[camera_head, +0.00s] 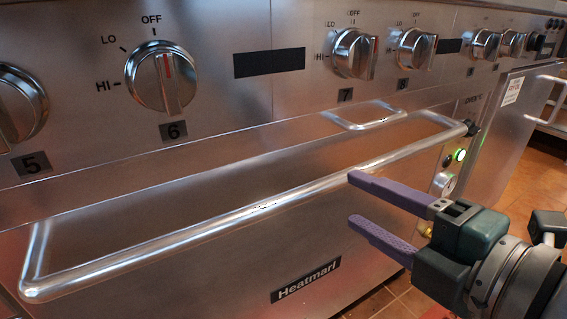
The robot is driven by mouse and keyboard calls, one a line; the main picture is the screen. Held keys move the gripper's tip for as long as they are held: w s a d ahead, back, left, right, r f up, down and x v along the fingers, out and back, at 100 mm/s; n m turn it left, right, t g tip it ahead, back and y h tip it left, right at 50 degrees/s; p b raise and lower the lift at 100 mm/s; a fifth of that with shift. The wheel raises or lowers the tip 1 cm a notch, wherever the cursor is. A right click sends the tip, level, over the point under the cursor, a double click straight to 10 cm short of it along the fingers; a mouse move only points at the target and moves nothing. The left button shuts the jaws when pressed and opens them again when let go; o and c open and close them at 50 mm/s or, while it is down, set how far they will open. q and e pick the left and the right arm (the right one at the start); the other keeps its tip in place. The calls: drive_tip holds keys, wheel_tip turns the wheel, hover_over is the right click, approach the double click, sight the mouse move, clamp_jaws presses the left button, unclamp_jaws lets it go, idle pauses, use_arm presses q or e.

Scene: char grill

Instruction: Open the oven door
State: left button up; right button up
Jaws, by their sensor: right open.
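The oven door (190,275) is a brushed steel panel with a "Heatmarl" label, and it looks shut. Its long tubular handle (215,222) runs across the door, from low at the left to higher at the right. My right gripper (352,200) comes in from the lower right, with two purple fingers spread apart and nothing between them. The upper fingertip appears close to the handle bar, right of its middle; I cannot tell whether it touches. My left gripper is not in view.
A control panel with several knobs, such as knob 6 (161,77), runs above the door. A smaller handle (365,118) sits below knob 7. A green light (460,155) glows right of the door. Another steel door (497,135) stands at the right, beside tiled floor.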

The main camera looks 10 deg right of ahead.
sight(332, 189)
drive_tip(key=b+x, duration=0.2)
drive_tip(key=x, duration=0.4)
drive_tip(key=shift+w+f, duration=0.1)
drive_tip(key=shift+w+a+b, duration=0.25)
drive_tip(key=shift+w+b, duration=0.15)
drive_tip(key=shift+w, duration=0.15)
clamp_jaws()
idle(0.8)
